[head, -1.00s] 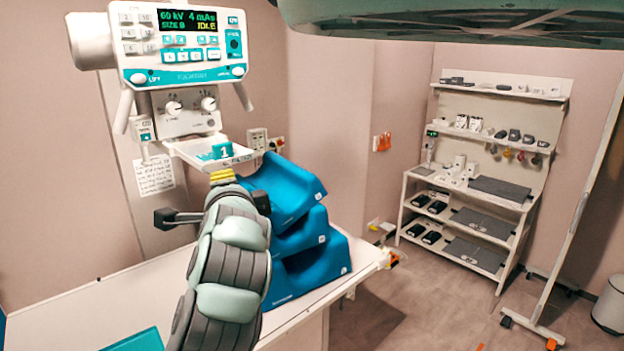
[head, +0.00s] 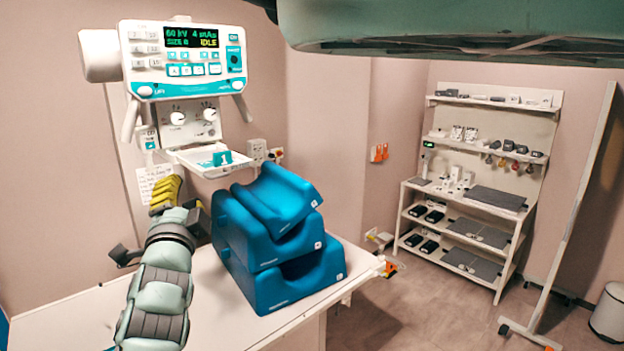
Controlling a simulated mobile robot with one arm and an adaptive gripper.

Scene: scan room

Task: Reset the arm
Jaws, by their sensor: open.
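My gripper (head: 166,192) shows in the head view at the left, with yellow ribbed fingers at the end of my grey-green arm. It is open, and I see nothing between its fingers. It is left of the stacked blue positioning cushions (head: 268,240) and appears lower than the small tray (head: 204,162) under the control panel. My arm rises from the bottom edge over the white table (head: 70,318) and hides part of its top.
The wall-mounted control panel (head: 186,62) reads IDLE. A teal block marked 1 (head: 222,158) sits on the small tray. A shelf unit (head: 408,215) with several devices stands at the right. A pale pole (head: 575,200) and a bin (head: 608,312) are at far right. Floor between is clear.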

